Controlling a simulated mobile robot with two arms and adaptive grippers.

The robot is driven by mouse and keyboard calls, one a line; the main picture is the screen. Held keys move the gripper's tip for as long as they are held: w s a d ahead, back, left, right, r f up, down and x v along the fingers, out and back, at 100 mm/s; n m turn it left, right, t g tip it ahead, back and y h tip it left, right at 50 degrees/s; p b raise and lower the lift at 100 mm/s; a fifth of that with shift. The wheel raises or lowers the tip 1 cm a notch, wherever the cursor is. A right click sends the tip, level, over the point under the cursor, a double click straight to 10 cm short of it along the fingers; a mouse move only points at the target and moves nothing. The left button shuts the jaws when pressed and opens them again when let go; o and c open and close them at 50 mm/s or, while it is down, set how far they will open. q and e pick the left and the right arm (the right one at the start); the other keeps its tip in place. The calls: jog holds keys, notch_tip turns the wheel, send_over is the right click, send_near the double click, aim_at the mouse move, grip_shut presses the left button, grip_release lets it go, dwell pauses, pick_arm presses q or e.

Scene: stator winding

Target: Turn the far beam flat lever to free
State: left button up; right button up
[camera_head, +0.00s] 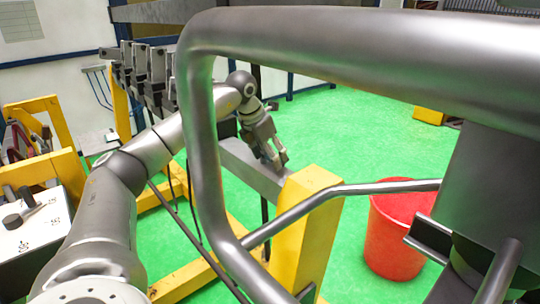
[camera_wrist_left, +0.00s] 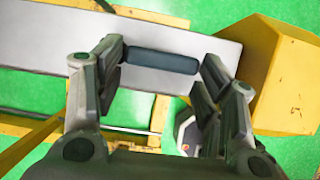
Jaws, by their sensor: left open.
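My left gripper (camera_wrist_left: 163,66) is open, with one finger near each end of the lever. I cannot tell whether the fingers touch it. In the head view my left arm reaches over to the beam (camera_head: 250,170), and the left gripper (camera_head: 272,153) points down at it close to the yellow post (camera_head: 310,225). The lever is too small or hidden to make out there. My right gripper is out of view.
A large grey tube frame (camera_head: 360,40) crosses the foreground of the head view. A red bucket (camera_head: 395,240) stands on the green floor at right. Several grey clamp-like parts (camera_head: 145,65) line a rail behind my arm. A white-topped table (camera_head: 35,225) is at left.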

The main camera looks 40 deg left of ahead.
pick_arm(q)
jog(key=shift+s+d+f, duration=0.1)
jog(key=shift+s+f, duration=0.05)
jog(key=c, duration=0.7)
jog(key=shift+d, duration=0.15)
grip_shut()
